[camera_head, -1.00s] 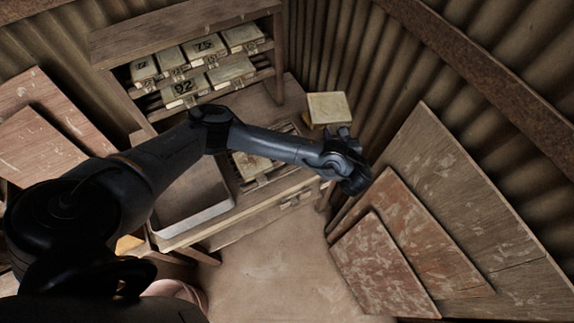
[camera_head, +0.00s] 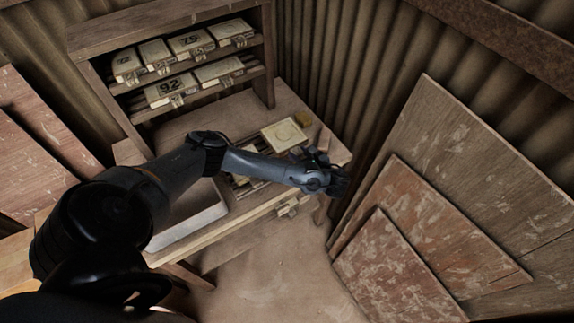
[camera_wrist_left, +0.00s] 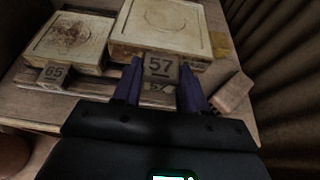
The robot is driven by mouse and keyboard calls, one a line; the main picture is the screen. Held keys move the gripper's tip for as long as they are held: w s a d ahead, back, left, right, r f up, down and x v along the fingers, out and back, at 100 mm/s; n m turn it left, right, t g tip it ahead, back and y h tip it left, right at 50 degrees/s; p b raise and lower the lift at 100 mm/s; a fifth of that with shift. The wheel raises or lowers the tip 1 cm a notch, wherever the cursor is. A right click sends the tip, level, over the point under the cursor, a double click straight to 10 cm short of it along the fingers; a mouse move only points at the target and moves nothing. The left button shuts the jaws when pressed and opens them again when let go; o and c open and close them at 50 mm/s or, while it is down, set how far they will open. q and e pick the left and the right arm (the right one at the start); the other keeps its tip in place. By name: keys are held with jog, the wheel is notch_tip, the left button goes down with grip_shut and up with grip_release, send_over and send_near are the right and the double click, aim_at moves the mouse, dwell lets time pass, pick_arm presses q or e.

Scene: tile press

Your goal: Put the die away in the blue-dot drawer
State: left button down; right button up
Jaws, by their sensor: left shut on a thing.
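My left gripper (camera_wrist_left: 160,92) is shut on the numbered front tab of a square cream die marked 57 (camera_wrist_left: 165,25), a finger on each side of the tab. In the head view, the die (camera_head: 284,135) is over the back right of the bench, beyond my left gripper (camera_head: 338,182). I cannot tell whether it touches the surface below. A second die marked 65 (camera_wrist_left: 68,40) lies to its left in the wrist view. No blue dot is visible on any drawer. My right gripper is not in view.
A wooden shelf rack (camera_head: 170,35) holds several numbered dies at the back. A grey tray (camera_head: 190,222) is on the bench's left. A yellow block (camera_wrist_left: 222,46) and a wooden block (camera_wrist_left: 233,91) are right of the die. Leaning boards (camera_head: 400,265) stand at the right.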

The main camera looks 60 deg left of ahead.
pick_arm(q)
jog(key=a+f, duration=0.1)
jog(key=s+a, duration=0.1)
jog(key=a, duration=0.1)
jog(key=s+a+f, duration=0.1)
jog(key=shift+s+a+f, duration=0.15)
jog(key=shift+a+f, duration=0.05)
jog(key=shift+f, duration=0.1)
jog(key=shift+f+b, duration=0.4)
jog(key=shift+f, duration=1.65)
jog(key=c, duration=0.6)
grip_release()
jog(key=shift+f, duration=0.15)
jog(key=p+v, duration=0.3)
jog(key=v, duration=0.8)
jog(key=shift+r, duration=0.35)
jog(key=shift+o, duration=0.4)
jog(key=shift+d+p, duration=0.45)
jog(key=shift+p, duration=0.2)
